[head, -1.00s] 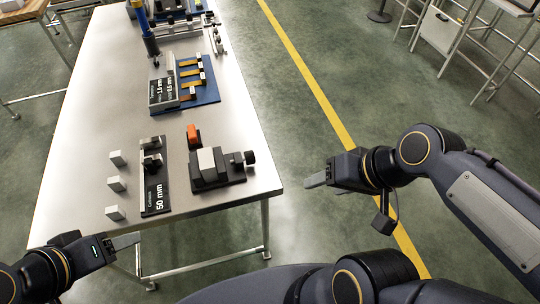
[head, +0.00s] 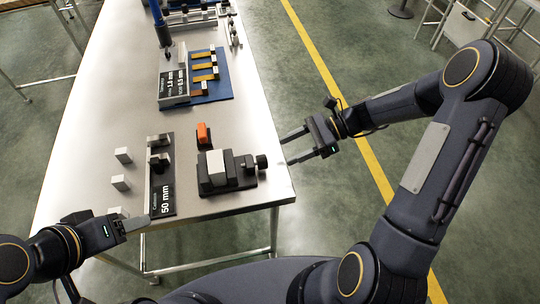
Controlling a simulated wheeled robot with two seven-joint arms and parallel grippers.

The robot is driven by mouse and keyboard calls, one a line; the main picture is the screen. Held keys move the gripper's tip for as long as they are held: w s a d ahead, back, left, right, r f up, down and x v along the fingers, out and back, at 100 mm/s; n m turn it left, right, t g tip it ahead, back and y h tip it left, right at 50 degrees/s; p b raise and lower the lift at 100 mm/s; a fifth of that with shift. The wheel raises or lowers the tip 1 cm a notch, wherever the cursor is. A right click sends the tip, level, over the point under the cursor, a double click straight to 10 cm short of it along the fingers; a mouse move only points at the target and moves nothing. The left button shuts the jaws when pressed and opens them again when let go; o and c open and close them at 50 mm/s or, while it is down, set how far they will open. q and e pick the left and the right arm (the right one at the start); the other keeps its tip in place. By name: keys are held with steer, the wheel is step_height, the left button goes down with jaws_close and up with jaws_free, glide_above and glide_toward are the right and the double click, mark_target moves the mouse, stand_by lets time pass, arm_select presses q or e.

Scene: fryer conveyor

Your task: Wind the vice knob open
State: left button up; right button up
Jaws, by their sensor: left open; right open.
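The vice (head: 222,172) is a dark block with a light grey jaw piece, near the table's right edge in the head view. Its black round knob (head: 262,162) sticks out on the right side. My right gripper (head: 294,148) is open and empty beyond the table's right edge, its fingers pointing left, a little to the right of the knob and apart from it. My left gripper (head: 138,223) is at the table's near left edge, open and empty, apart from the vice; its two fingers overlap in this view.
A black 50 mm plate (head: 162,195) with grey blocks lies left of the vice, near small light cubes (head: 120,183). An orange block (head: 203,133) stands behind the vice. A blue board (head: 212,93) with a labelled box and a blue upright tool (head: 161,25) stand farther back.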

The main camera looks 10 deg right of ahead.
mark_target(270, 168)
steer(key=x, duration=0.6)
steer(key=shift+s+a+f, duration=0.1)
steer(key=shift+a+f, duration=0.05)
steer(key=shift+a, duration=0.2)
steer(key=c, duration=1)
steer(key=shift+f+n+t+b, duration=0.25)
steer(key=shift+n+b, duration=0.25)
steer(key=shift+b, duration=0.45)
steer(key=n+t+b, duration=0.2)
steer(key=b, duration=0.2)
steer(key=shift+s+b, duration=0.15)
steer(key=shift+b, duration=0.2)
steer(key=shift+s+r+n+t+b, duration=0.1)
steer(key=shift+n+t+b, duration=0.15)
steer(key=shift+n+b, duration=0.75)
